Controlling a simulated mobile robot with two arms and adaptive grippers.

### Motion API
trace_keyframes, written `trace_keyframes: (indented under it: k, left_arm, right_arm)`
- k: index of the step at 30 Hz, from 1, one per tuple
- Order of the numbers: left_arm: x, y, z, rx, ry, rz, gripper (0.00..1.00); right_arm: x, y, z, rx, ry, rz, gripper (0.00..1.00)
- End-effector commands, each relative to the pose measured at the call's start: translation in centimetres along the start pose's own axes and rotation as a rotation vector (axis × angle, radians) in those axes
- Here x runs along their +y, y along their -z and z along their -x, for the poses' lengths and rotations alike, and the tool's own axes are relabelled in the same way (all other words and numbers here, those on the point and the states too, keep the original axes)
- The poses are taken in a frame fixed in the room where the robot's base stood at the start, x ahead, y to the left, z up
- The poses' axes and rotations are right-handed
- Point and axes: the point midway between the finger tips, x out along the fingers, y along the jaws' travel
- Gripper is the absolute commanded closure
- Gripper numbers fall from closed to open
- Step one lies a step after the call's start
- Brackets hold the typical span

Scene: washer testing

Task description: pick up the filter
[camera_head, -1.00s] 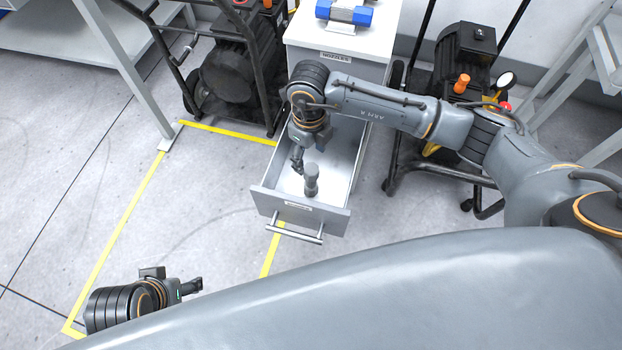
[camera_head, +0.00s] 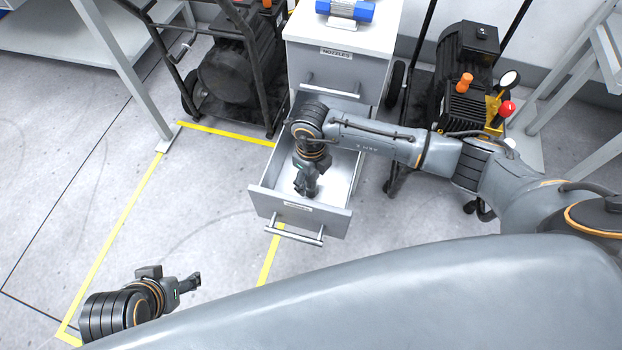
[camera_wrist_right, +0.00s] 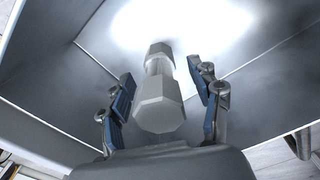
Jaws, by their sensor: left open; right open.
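The filter (camera_wrist_right: 160,105) is a grey piece with a narrower neck and wider faceted ends. In the right wrist view it stands inside the open drawer, between the fingers of my right gripper (camera_wrist_right: 165,108). The fingers are open, with a gap on each side of the filter. In the head view my right gripper (camera_head: 306,190) reaches down into the drawer (camera_head: 300,217) and hides the filter. My left gripper (camera_head: 193,282) is open and empty above the floor at the lower left, away from the drawer.
The drawer belongs to a white cabinet (camera_head: 345,75) labelled nozzles, with a blue-ended device (camera_head: 345,10) on top. Black wheeled machines stand on both sides (camera_head: 230,75), (camera_head: 465,75). The drawer walls (camera_wrist_right: 45,110) surround my right gripper closely.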

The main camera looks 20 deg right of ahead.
Motion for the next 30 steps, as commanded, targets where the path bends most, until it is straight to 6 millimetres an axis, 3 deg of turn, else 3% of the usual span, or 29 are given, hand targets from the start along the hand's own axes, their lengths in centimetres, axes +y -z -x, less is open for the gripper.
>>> trace_keyframes:
  k: [2,10,20,24,30]
  left_arm:
    - [0.0,0.0,0.0,-0.001,0.000,0.000,0.39]
    - [0.0,0.0,0.0,-0.002,0.000,0.000,0.39]
    - [0.0,-0.1,0.3,-0.011,0.001,0.001,0.39]
    - [-0.2,-1.8,1.1,-0.094,0.003,0.004,0.39]
    - [-0.2,-1.2,2.0,-0.085,0.003,0.003,0.39]
  right_arm:
    - [0.0,0.0,0.1,0.000,0.000,0.000,0.41]
    - [0.0,0.0,0.1,0.000,0.000,0.000,0.96]
    - [0.0,-0.1,0.8,-0.002,0.000,0.001,0.98]
    - [0.0,-0.1,3.3,-0.004,0.001,0.001,0.98]
    - [-0.1,-0.1,7.4,-0.004,0.001,0.000,0.98]
